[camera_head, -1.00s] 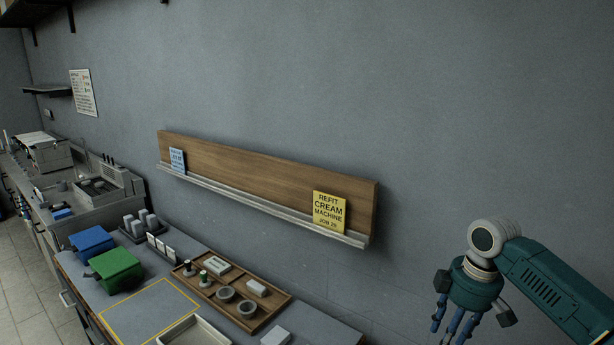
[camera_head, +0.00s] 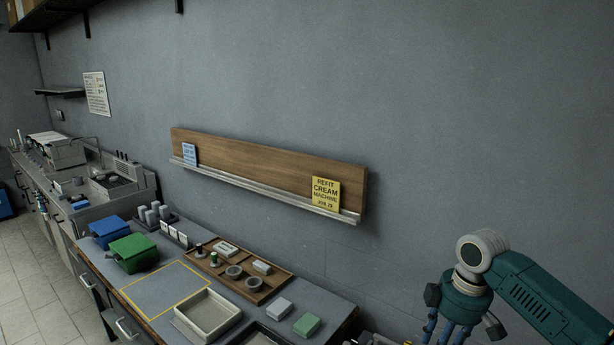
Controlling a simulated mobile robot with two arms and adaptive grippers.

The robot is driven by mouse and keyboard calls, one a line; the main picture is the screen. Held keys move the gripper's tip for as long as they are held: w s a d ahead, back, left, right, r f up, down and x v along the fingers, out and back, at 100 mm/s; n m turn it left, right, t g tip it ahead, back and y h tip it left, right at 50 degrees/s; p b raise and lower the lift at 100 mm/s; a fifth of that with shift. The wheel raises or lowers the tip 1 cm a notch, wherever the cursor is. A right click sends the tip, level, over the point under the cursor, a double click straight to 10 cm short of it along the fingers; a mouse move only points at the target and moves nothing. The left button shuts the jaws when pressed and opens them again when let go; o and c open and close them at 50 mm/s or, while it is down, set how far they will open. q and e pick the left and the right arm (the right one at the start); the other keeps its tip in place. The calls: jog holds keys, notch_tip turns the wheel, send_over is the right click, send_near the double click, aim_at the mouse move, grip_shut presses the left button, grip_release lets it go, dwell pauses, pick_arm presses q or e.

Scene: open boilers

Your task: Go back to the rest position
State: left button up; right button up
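My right arm comes in from the right side of the head view, teal with a light grey wrist joint. Its gripper (camera_head: 449,332) hangs downward at the lower right, and its fingertips are cut off by the bottom edge. I cannot tell whether its blue fingers are open or shut. The gripper is apart from the wall, to the right of the workbench. My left gripper is not in view.
A workbench (camera_head: 128,282) holds a blue box (camera_head: 109,230), a green box (camera_head: 134,250), a wooden tray (camera_head: 285,274) with small parts, and a cream tray (camera_head: 207,314). A wooden ledge (camera_head: 262,163) on the wall holds a yellow card (camera_head: 325,193). Floor shows at left.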

jog(key=s+a+f+t+y, duration=0.1)
jog(key=s+a+f, duration=1.3)
jog(key=a+f, duration=0.15)
jog(key=s+d+m+t+h, duration=0.1)
jog(key=s+d+m, duration=0.3)
jog(key=s, duration=0.4)
jog(key=s+d+m+t+h, duration=0.1)
jog(key=s+d+m, duration=0.2)
jog(key=s+m, duration=0.35)
jog(key=s+f+n+g+b, duration=0.15)
jog(key=f+b, duration=0.25)
jog(key=f, duration=1.3)
jog(key=s+f+b, duration=0.3)
jog(key=f+b, duration=0.1)
jog(key=f, duration=1.4)
pick_arm(q)
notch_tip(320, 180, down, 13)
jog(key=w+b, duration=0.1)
jog(key=b, duration=0.4)
pick_arm(e)
jog(key=s+d+f+g, duration=0.1)
jog(key=s+d+f, duration=0.2)
jog(key=s+f, duration=1.3)
notch_tip(320, 180, down, 4)
jog(key=shift+s+n, duration=0.3)
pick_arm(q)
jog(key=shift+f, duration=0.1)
